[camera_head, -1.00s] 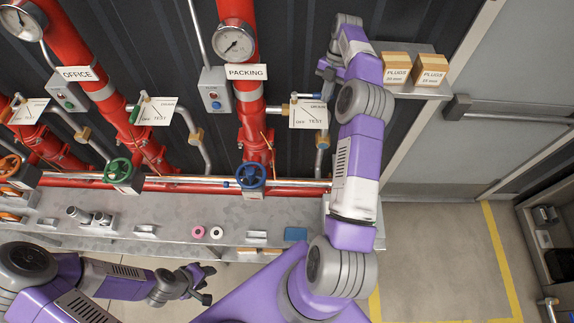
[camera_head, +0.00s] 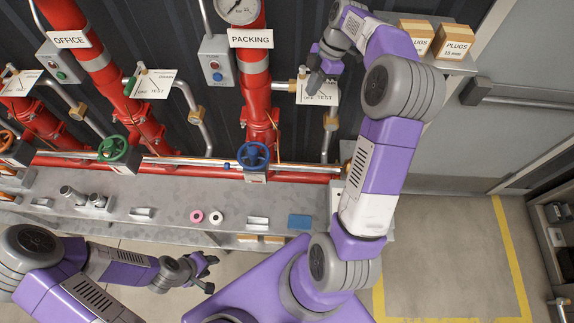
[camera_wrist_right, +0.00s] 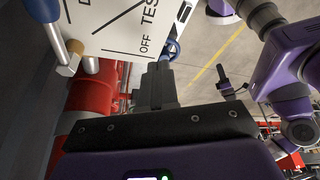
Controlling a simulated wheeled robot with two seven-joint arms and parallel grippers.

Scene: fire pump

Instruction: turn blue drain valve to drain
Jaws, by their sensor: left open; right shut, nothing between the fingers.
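The PACKING drain plate (camera_head: 318,97), marked OFF and TEST, sits on a pipe right of the red PACKING riser (camera_head: 257,85). The plate also fills the top of the right wrist view (camera_wrist_right: 125,25). There a blue-gripped lever (camera_wrist_right: 44,10), likely the drain valve handle, stands at the plate's left edge, above a brass fitting (camera_wrist_right: 69,58). In the head view my right gripper mostly hides the lever. My right gripper (camera_head: 315,88) is shut and empty in front of the plate; its dark fingers (camera_wrist_right: 157,82) are apart from the lever. My left gripper (camera_head: 208,273) is open and empty below the bench.
A blue handwheel (camera_head: 254,155) and a green handwheel (camera_head: 113,149) stand along the lower pipe. The metal bench (camera_head: 180,200) holds small fittings, rings and a blue block (camera_head: 299,221). A shelf with PLUGS boxes (camera_head: 452,41) is at upper right. Open floor lies right.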

